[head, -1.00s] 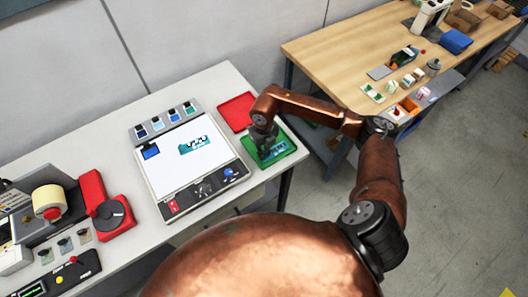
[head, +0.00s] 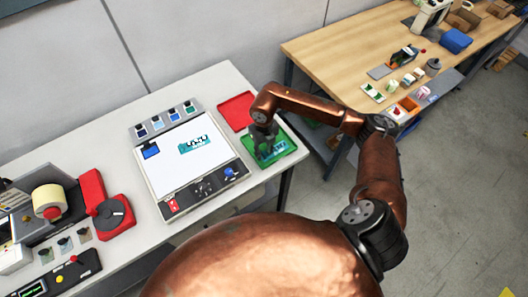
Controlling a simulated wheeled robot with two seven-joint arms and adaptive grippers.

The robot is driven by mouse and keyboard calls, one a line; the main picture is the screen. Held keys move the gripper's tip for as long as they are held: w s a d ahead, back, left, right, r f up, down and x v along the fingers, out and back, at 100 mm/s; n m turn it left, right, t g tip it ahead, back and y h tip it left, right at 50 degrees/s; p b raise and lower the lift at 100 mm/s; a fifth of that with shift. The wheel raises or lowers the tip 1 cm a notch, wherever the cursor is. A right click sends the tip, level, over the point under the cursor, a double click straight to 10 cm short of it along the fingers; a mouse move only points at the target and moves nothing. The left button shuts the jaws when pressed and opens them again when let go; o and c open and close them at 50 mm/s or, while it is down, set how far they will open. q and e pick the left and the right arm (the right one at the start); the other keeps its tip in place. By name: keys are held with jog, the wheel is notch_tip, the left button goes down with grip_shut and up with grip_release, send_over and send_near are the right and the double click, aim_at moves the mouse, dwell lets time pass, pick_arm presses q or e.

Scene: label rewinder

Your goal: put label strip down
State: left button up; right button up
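My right gripper (head: 264,142) points down over the green tray (head: 289,157) at the right end of the white table. A label strip (head: 274,149), white and teal, shows beside the fingertips, low over or on the tray floor. The gripper partly hides the strip. The fingers are dark and small, so I cannot tell whether they are open or still touch the strip. Another white and teal label (head: 195,145) shows on the white panel of the inspection board (head: 168,172). My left gripper is not in view.
A red tray (head: 236,110) lies just behind the green one. Color swatches (head: 173,115) line the board's back edge. A red-based device (head: 110,214) and a label roll (head: 49,201) stand at left. A wooden table (head: 330,50) is at back right.

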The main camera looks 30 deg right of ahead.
notch_tip(320, 180, up, 11)
jog(key=b, duration=0.1)
jog(key=shift+r, duration=0.2)
